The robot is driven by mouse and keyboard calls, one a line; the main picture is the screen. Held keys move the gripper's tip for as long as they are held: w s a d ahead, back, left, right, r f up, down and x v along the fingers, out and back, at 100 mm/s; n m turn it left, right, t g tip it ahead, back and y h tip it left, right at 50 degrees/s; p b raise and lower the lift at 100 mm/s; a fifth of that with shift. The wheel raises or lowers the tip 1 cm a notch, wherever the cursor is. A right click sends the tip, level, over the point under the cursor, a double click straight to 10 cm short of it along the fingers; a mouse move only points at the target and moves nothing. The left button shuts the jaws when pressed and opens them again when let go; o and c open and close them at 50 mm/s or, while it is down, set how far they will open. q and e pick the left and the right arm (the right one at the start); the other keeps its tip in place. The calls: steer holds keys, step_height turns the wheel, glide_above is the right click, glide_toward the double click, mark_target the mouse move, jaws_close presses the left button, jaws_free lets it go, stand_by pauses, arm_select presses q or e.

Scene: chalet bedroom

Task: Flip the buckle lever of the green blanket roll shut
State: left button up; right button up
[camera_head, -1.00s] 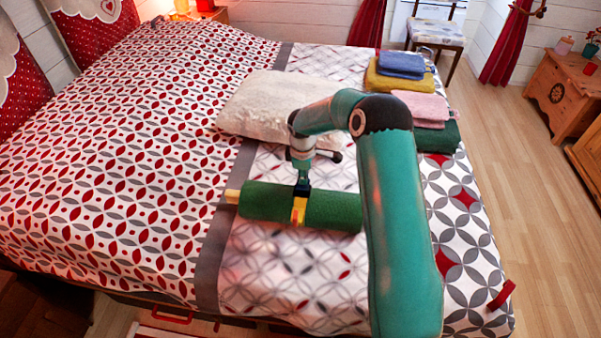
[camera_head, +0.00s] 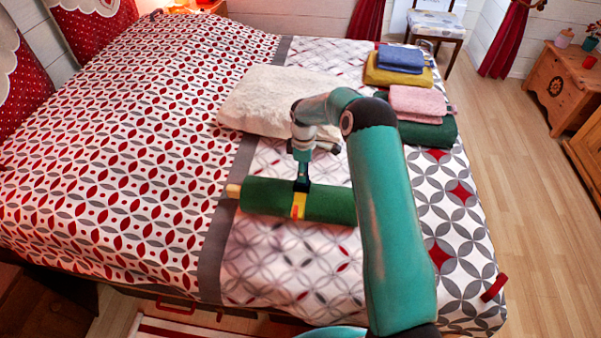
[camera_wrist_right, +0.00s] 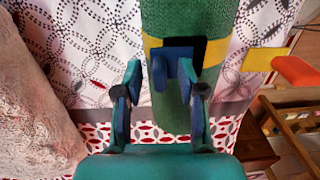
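The green blanket roll (camera_head: 265,197) lies on the bed, with a pale wooden end at its left. A yellow strap (camera_head: 298,206) wraps its middle, with a small orange-red part on its front. In the right wrist view the green roll (camera_wrist_right: 165,22) carries the strap and a black buckle block (camera_wrist_right: 182,54). A yellow plate (camera_wrist_right: 263,60) with an orange-red lever end (camera_wrist_right: 297,73) sticks out beside the roll. My right gripper (camera_head: 301,186) is above the strap; its fingers (camera_wrist_right: 160,78) are apart close to the buckle. Contact cannot be told. My left gripper is out of view.
Folded blue (camera_head: 401,59), yellow, pink (camera_head: 420,100) and dark green cloths lie at the bed's right side. The patterned cover is clear in front of the roll.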

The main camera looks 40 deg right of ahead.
step_height(320, 180, up, 12)
stand_by(0.6)
steer(key=shift+d, duration=0.1)
